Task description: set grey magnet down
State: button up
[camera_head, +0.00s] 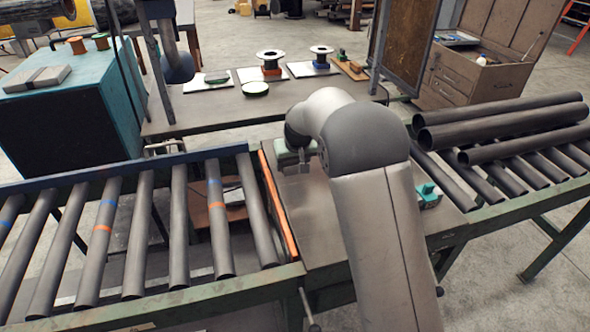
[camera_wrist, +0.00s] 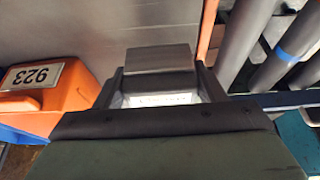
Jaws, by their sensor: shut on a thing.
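The grey magnet (camera_wrist: 158,57) is a plain grey block between the two dark fingers of my gripper (camera_wrist: 160,78) in the wrist view. The fingers are shut on its sides, and its far end sticks out past them. A bare grey metal surface (camera_wrist: 75,30) lies beyond it. I cannot tell whether the magnet touches that surface. In the head view my gripper (camera_head: 296,163) is low over the metal table (camera_head: 322,215), just right of the roller conveyor. My arm hides part of it, and the magnet cannot be made out there.
An orange block marked 923 (camera_wrist: 45,90) is left in the wrist view, with a blue part below it. An orange-edged roller conveyor (camera_head: 160,220) is on the left. A small teal part (camera_head: 428,193) is right of my arm. Dark pipes (camera_head: 500,125) lie on the right rack.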

aim_at(295, 172)
jog(key=shift+w+d+f, duration=0.15)
jog(key=shift+d+f, duration=0.05)
jog(key=shift+f, duration=0.05)
jog(key=shift+w+f+p, duration=0.1)
jog(key=shift+f+p, duration=0.25)
jog(key=shift+f, duration=1.35)
jog(key=shift+f, duration=0.15)
jog(key=o, duration=1)
jog(key=shift+d, duration=0.1)
jog(key=shift+c, duration=0.2)
